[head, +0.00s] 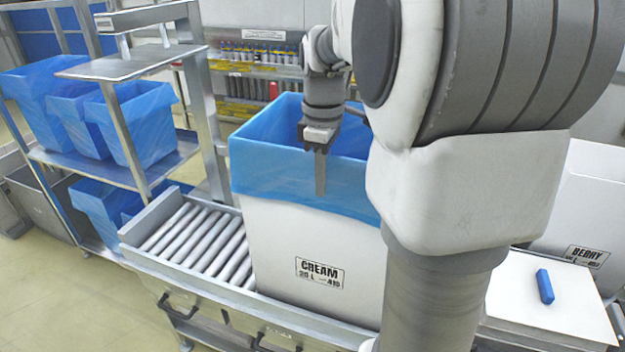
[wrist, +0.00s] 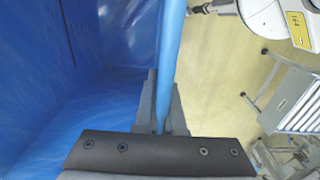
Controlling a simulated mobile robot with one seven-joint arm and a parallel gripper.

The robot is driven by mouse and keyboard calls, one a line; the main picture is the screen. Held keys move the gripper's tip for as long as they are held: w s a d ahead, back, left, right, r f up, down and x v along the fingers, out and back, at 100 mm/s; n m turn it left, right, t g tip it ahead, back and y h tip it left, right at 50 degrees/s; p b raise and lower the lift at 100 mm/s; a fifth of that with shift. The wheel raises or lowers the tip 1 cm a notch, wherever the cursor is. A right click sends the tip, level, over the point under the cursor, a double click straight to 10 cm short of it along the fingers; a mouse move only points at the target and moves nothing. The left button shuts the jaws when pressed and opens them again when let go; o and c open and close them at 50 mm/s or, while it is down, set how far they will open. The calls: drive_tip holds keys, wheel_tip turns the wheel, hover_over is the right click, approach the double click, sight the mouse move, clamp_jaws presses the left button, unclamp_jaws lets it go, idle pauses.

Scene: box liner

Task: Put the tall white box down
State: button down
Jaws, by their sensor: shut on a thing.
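The tall white box (head: 315,265) bears a black CREAM label and has a blue liner (head: 290,185) folded over its rim. It looks upright at the right end of the roller conveyor (head: 200,240); I cannot tell whether its base touches the rollers. My gripper (head: 320,180) points down at the near rim, one finger outside the liner. In the wrist view my gripper (wrist: 163,105) is shut on the lined wall (wrist: 171,50), with the blue inside of the box to the left. My arm hides the box's right side.
A metal shelf (head: 130,170) with blue-lined bins (head: 140,125) stands at left. At right, a white table (head: 560,300) holds a small blue block (head: 544,286), with a white BERRY box (head: 585,215) behind. Rollers left of the tall box are clear.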

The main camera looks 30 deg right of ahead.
drive_tip(key=c, duration=1)
unclamp_jaws()
drive_tip(key=shift+f, duration=0.1)
